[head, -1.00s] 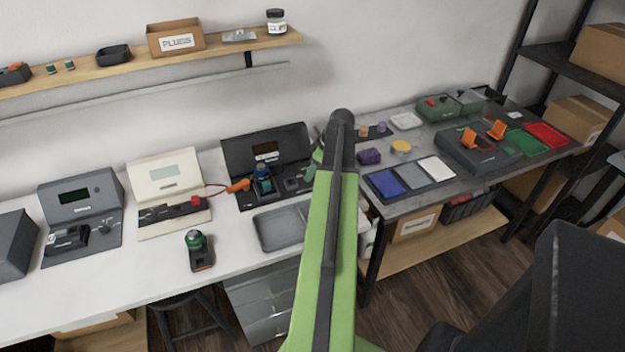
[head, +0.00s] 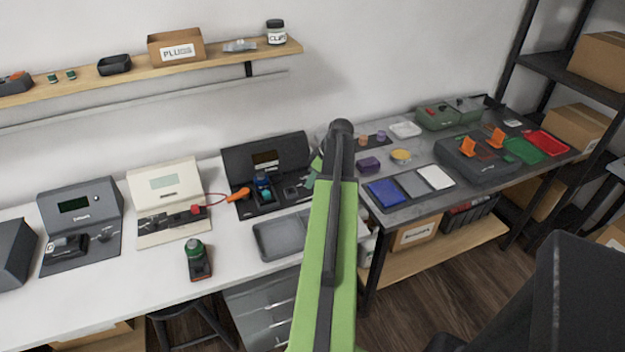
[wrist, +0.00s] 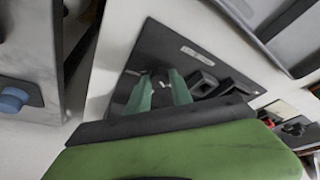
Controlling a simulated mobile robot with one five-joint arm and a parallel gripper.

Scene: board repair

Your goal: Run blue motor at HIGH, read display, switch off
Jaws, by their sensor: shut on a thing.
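The blue motor (head: 263,182) stands in a holder on the black test station (head: 240,205), left of my arm in the head view. The station's small display (head: 265,159) is on its upright back panel; its reading is too small to make out. My gripper's teal fingers (wrist: 160,92) are close together at the station's panel (wrist: 150,50) in the wrist view. They are shut on a small part, seemingly a knob, mostly hidden between them. In the head view, only a bit of my gripper (head: 312,172) shows beside my green arm, at the station's right end.
A grey tray (head: 257,236) lies in front of the station. A cream meter (head: 165,182) with a red lead and orange plug (head: 238,194) stands to its left. The right-hand table holds several coloured trays.

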